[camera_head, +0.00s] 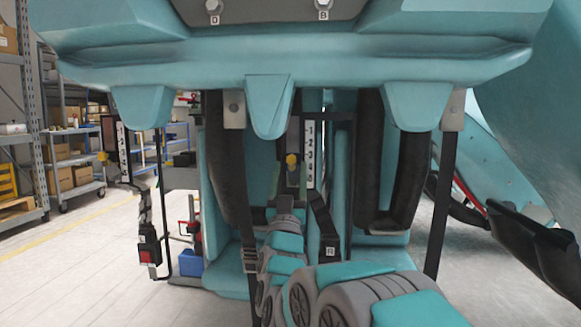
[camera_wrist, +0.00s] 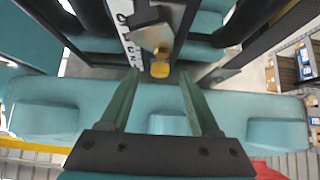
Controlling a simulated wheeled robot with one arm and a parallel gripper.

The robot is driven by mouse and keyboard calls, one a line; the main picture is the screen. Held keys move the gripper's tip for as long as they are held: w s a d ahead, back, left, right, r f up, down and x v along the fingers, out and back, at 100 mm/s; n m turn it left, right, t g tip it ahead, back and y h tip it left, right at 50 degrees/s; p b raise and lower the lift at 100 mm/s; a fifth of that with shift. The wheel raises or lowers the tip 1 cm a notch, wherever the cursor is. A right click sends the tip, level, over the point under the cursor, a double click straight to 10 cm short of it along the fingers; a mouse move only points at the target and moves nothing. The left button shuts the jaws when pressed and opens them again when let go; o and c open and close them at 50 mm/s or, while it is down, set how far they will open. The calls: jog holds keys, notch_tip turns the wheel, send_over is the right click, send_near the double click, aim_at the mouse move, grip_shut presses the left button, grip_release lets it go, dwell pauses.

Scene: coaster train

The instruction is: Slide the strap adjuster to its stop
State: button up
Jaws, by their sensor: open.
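A yellow knob (camera_head: 291,160) sits beside an upright white number scale (camera_head: 310,155) in the middle of the teal seat row. I take it to be part of the strap adjuster, but cannot be sure. In the wrist view the yellow knob (camera_wrist: 160,69) lies just beyond and between my fingertips, below a metal plate (camera_wrist: 156,38) and beside the scale (camera_wrist: 127,32). My gripper (camera_wrist: 158,76) is open and empty, its two green fingers apart, with no clear contact. In the head view my gripper (camera_head: 287,190) is small and partly hidden among the seat parts.
A second yellow knob (camera_head: 103,157) and number scale (camera_head: 123,150) stand at the left, above a red-button buckle (camera_head: 148,253). A black strap with an R tag (camera_head: 329,252) hangs right of my arm. Dark padded restraints (camera_head: 232,165) flank the middle. Shelves (camera_head: 70,150) stand behind.

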jog(key=v, duration=0.5)
jog(key=shift+s+f, duration=0.2)
